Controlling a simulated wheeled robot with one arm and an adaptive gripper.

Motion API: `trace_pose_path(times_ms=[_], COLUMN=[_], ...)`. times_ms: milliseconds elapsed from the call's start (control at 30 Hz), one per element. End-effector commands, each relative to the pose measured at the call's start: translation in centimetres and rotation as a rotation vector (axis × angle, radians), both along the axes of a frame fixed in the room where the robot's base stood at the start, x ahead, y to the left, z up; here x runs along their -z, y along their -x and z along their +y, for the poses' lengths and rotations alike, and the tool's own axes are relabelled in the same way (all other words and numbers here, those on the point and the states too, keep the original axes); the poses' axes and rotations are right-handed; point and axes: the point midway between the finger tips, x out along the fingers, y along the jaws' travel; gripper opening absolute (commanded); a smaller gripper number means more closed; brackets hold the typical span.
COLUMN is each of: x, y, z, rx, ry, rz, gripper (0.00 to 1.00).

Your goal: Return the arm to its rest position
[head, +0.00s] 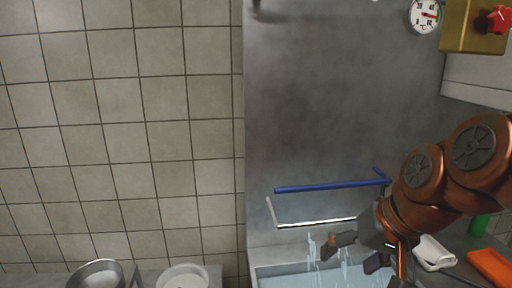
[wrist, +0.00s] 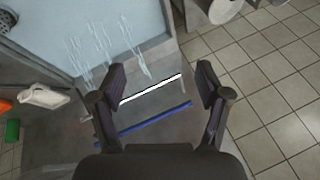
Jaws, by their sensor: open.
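My gripper (head: 358,252) is at the lower right of the head view, at the end of my orange arm. Its two dark fingers stand apart, and nothing is between them. In the wrist view the open gripper (wrist: 162,82) shows both fingers, with a white bar and a blue bar in the background. It hangs near a pale blue basin or panel (head: 300,278) with white streaks like water; this surface also shows in the wrist view (wrist: 60,25). Whether any finger touches it, I cannot tell.
A blue bar (head: 325,186) and a white bar (head: 318,223) cross the grey surface. A white object (head: 434,252) and an orange block (head: 490,265) lie at right. A metal pan (head: 97,274) and white bowl (head: 183,277) stand lower left. Tiles (head: 120,130) are clear.

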Motion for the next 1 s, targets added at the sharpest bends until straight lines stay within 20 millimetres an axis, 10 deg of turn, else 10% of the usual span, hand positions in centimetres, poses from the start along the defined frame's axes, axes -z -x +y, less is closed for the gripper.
trace_pose_path(times_ms=[500,1000], x=[15.3,17.7], y=[13.7,17.3], z=[-0.9,-2.1], rx=[-0.149,-0.172], ry=[0.262,0.316], rz=[0.423,0.515], gripper=[0.76,0.76])
